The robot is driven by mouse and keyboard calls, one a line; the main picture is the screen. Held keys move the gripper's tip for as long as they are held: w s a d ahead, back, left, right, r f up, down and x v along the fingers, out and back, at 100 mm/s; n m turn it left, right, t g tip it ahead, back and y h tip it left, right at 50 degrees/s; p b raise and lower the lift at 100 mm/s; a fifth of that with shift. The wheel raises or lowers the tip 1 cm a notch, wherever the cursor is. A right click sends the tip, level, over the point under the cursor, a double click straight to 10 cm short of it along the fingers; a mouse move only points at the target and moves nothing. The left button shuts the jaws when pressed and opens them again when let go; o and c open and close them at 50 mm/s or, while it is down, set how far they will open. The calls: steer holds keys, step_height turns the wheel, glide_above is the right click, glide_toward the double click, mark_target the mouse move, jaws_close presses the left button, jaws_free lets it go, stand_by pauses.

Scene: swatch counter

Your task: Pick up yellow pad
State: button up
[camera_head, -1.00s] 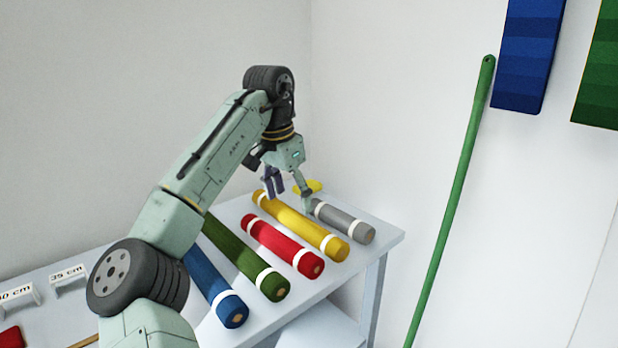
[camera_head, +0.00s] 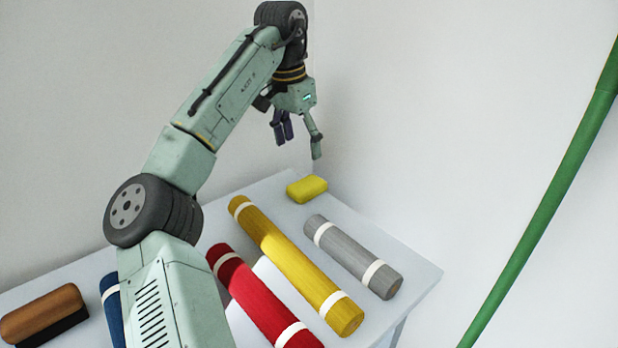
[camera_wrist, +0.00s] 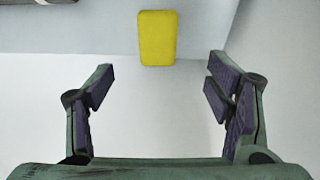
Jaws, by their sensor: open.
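The yellow pad (camera_head: 307,188) is a small rounded block lying on the table near its back corner, beyond the yellow and grey rolls. It also shows in the wrist view (camera_wrist: 157,38) at the top middle, ahead of the fingers and between their lines. My gripper (camera_head: 300,145) is open and empty, above the pad and apart from it. In the wrist view my gripper's fingers (camera_wrist: 160,85) are spread wide with nothing between them.
A yellow roll (camera_head: 290,260) and a grey roll (camera_head: 353,256) lie in front of the pad; a red roll (camera_head: 258,293) lies further left. A brown and black block (camera_head: 43,314) is at the far left. A green pole (camera_head: 545,215) leans at right. Walls stand behind the table (camera_head: 415,275).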

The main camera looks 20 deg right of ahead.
glide_above(307, 183)
steer(key=a, duration=0.1)
steer(key=f, duration=0.5)
steer(key=shift+s+a, duration=0.15)
steer(key=shift+s, duration=0.05)
steer(key=shift+w+d+f+p, duration=0.1)
steer(key=shift+d+f+p, duration=0.15)
steer(key=shift+f, duration=0.65)
steer(key=shift+s+d+f+p, duration=0.1)
steer(key=shift+f+p, duration=0.2)
steer(key=shift+f, duration=0.6)
steer(key=shift+w+d+f+p, duration=0.1)
steer(key=shift+d+f+p, duration=0.15)
steer(key=shift+f, duration=0.65)
steer(key=shift+c, duration=0.5)
steer(key=c, duration=0.9)
steer(key=shift+c, duration=0.2)
step_height(307, 183, up, 10)
steer(key=b, duration=0.1)
steer(key=shift+a, duration=0.1)
